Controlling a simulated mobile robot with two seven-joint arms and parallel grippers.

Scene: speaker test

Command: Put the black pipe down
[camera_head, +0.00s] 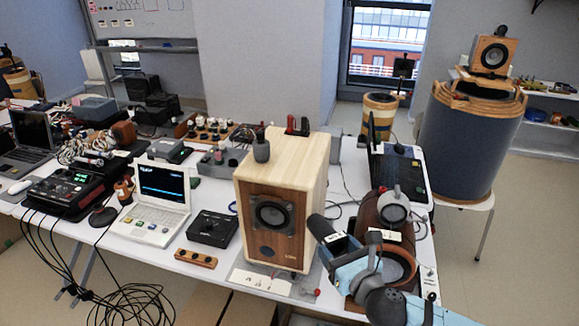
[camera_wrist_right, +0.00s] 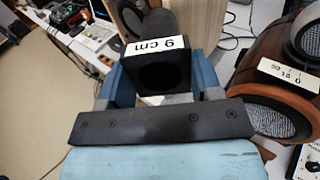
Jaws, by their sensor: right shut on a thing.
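My right gripper (camera_head: 347,254) is shut on the black pipe (camera_head: 321,228), at the front right of the white table. In the right wrist view the black pipe (camera_wrist_right: 158,72) sits between the blue fingers of my right gripper (camera_wrist_right: 158,84). Its open, square-looking end faces this camera, with a white "9 cm" label above it. In the head view the pipe is tilted and overlaps the right side of the wooden speaker box (camera_head: 305,172). I cannot tell whether it touches anything below. My left gripper is not in view.
A brown round-bodied speaker (camera_head: 372,215) stands close to the right of the pipe. A laptop (camera_head: 157,200), a black box (camera_head: 212,229) and a small wooden block (camera_head: 196,258) are left of the speaker box. Cables hang off the table's front left.

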